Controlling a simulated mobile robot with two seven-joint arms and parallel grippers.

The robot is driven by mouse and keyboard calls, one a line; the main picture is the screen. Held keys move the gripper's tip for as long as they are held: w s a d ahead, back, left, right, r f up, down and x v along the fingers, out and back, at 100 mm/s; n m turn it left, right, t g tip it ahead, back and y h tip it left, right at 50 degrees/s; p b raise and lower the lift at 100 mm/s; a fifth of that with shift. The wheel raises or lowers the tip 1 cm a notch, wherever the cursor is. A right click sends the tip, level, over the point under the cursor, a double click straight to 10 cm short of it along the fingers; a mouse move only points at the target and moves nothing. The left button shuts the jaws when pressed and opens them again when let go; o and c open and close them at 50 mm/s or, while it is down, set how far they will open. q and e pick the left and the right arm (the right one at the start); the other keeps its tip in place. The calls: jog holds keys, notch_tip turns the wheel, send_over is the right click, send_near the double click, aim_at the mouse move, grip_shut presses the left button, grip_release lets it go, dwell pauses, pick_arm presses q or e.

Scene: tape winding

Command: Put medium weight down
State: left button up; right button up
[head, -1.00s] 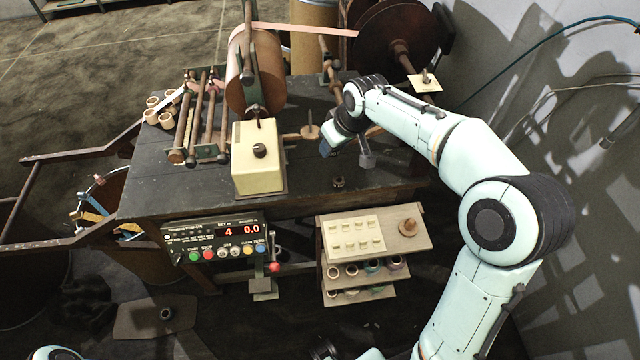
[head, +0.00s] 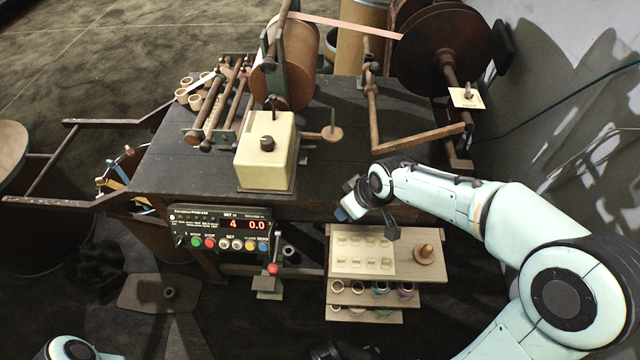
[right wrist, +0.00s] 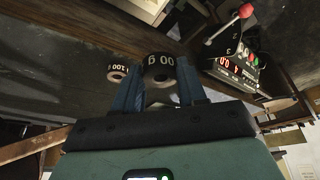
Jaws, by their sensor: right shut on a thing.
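My right gripper (head: 346,211) hangs at the front edge of the dark workbench (head: 345,112), just above and behind the shelf unit. In the right wrist view its blue fingers (right wrist: 158,88) are shut on a dark round weight (right wrist: 158,70) with a pale face; its white print shows only in part, ending in "00 g". The held weight cannot be made out in the head view. A smaller dark weight (right wrist: 117,70) marked "100" shows to its left in the wrist view, apart from the fingers.
The shelf unit holds a cream board (head: 362,262) and a wooden peg base (head: 427,254). A cream box (head: 266,160) stands on the bench, with the control panel (head: 222,228) below the edge. A brown lever arm (head: 420,137) lies behind my right arm.

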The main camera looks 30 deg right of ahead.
jog(key=p, duration=0.1)
send_over(312, 189)
jog(key=s, duration=0.2)
jog(key=shift+w+d, duration=0.15)
jog(key=shift+w, duration=0.05)
notch_tip(312, 189, down, 4)
jog(key=shift+r, duration=0.25)
jog(key=shift+f, duration=0.15)
jog(key=o, duration=1.2)
jog(key=shift+c, duration=0.2)
